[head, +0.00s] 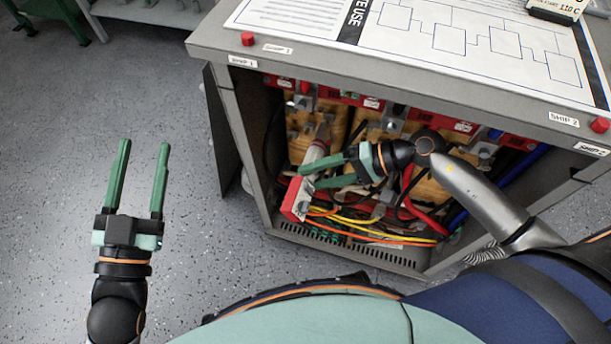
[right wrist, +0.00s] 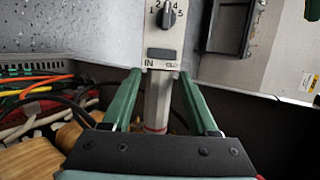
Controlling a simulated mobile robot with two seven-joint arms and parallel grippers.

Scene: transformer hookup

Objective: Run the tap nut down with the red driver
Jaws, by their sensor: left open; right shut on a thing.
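The red driver (head: 295,199) is in front of the open transformer cabinet in the head view, with a red base and a pale grey upper part. In the right wrist view the driver (right wrist: 165,30) shows a grey face with a numbered dial and the letters "IN". My right gripper (head: 310,176) is shut on its grey grip, which lies between the green fingers (right wrist: 160,75). The driver's working end and the tap nut cannot be made out clearly among the cabinet parts. My left gripper (head: 140,150) is open and empty over the floor, left of the cabinet.
The cabinet (head: 240,130) holds coils (head: 302,123), red terminal blocks and several coloured cables (head: 370,233) low in front. A printed sheet (head: 450,40) lies on its top, with red buttons at the corners. The floor (head: 60,170) on the left is clear.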

